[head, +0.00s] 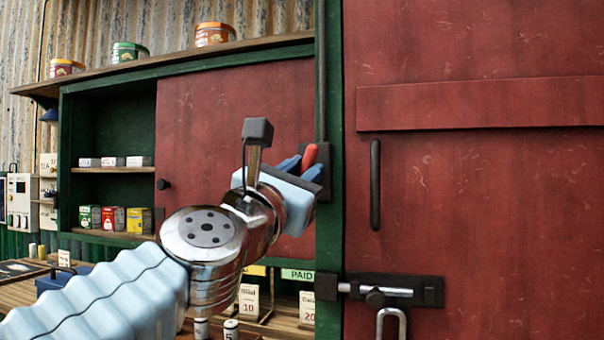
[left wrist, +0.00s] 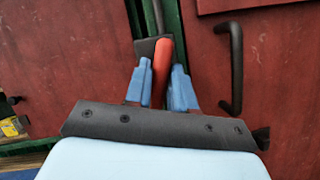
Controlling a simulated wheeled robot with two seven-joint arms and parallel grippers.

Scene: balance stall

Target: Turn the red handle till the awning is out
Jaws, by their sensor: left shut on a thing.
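The red handle (head: 309,156) sits on a dark mount on the green post between the sliding cupboard door and the large red door. It also shows in the left wrist view (left wrist: 162,62), slightly tilted. My left gripper (head: 302,165) is at the handle, its blue fingers on either side of it; in the left wrist view the gripper (left wrist: 161,85) is shut on the handle. A thin dark rod (head: 321,90) runs up the post above the mount. The awning does not show in either view. My right gripper is not in view.
The large red door (head: 480,200) at right has a black pull handle (head: 375,185) and a bolt (head: 390,291) with a padlock. Shelves at left hold small boxes (head: 113,219); tins (head: 213,34) stand on the top shelf. Price cards (head: 248,301) stand below.

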